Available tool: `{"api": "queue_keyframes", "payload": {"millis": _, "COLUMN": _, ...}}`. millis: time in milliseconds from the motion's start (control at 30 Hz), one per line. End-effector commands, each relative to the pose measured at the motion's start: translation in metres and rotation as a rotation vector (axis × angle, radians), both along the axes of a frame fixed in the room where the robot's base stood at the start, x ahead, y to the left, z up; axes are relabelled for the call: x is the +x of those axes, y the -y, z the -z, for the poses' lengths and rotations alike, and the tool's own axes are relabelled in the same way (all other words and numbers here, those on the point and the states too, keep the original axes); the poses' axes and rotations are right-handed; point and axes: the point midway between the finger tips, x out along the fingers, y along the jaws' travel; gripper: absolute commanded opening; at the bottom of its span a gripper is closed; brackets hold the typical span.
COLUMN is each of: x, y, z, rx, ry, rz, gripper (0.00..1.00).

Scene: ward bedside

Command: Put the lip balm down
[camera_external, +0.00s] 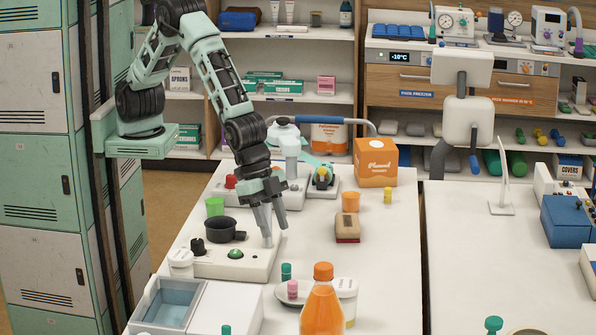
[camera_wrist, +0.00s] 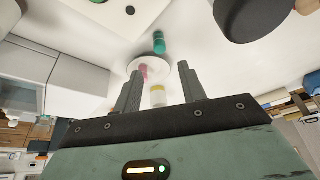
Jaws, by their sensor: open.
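My gripper (camera_external: 275,236) is open above the near end of the left white table, beside the stove-like board; its fingers (camera_wrist: 159,70) show nothing held between them. A pink capped cylinder (camera_external: 292,289) stands on a small white saucer (camera_external: 284,299); the wrist view also shows the pink cylinder (camera_wrist: 144,71) and saucer (camera_wrist: 121,68). A teal cylinder (camera_external: 286,271) stands at the saucer's far side and appears in the wrist view (camera_wrist: 159,43). I cannot tell which small cylinder is the lip balm.
An orange bottle (camera_external: 322,306) and a white jar (camera_external: 347,296) stand right of the saucer. A brown-and-cream block (camera_external: 347,228) lies farther back. Bare tabletop lies right of the gripper.

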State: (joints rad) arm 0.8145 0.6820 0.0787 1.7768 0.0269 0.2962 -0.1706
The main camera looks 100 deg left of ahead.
Motion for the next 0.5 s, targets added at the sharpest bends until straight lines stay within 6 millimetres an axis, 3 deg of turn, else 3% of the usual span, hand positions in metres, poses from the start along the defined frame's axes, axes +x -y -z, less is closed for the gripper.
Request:
{"api": "queue_keyframes", "payload": {"millis": 367, "x": -0.003, "y": -0.008, "z": -0.016, "rx": 0.003, "ry": 0.000, "rz": -0.007, "gripper": 0.41}}
{"api": "queue_keyframes", "payload": {"millis": 467, "x": 0.010, "y": -0.038, "z": -0.023, "rx": 0.015, "ry": -0.001, "rz": -0.053, "gripper": 0.41}}
{"api": "queue_keyframes", "payload": {"millis": 500, "x": 0.018, "y": -0.059, "z": -0.027, "rx": 0.023, "ry": -0.003, "rz": -0.086, "gripper": 0.41}}
